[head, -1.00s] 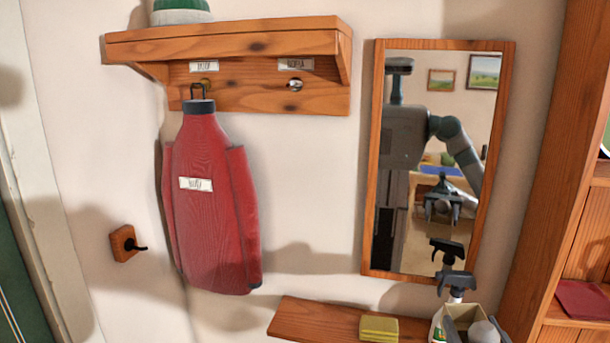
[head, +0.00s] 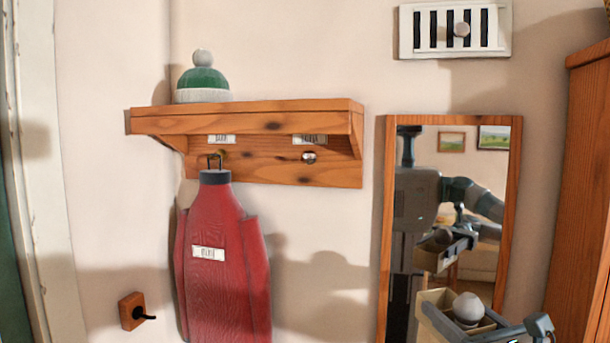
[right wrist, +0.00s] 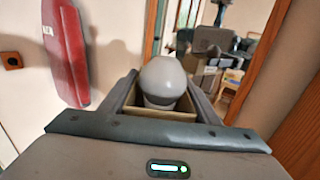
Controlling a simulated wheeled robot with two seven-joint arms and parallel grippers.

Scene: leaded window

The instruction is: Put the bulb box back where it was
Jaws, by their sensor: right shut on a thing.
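The bulb box (head: 431,299) is an open, cream-coloured box with a pale round bulb (head: 468,308) standing in it. It is at the lower right of the head view, in front of the mirror's lower part. My right gripper (head: 462,322) is shut on the box, with a finger along its side. In the right wrist view, the box (right wrist: 150,129) sits between the two fingers (right wrist: 162,105), and the bulb (right wrist: 163,78) rises above the rim. The box's underside is hidden. My left gripper is not directly in view.
A wooden wall shelf (head: 240,113) carries a green and white bobble hat (head: 203,82). A red garment (head: 222,275) hangs from its left hook. The mirror (head: 382,220) hangs to its right, below a white vent (head: 461,29). A wooden cabinet (head: 585,200) stands at the far right.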

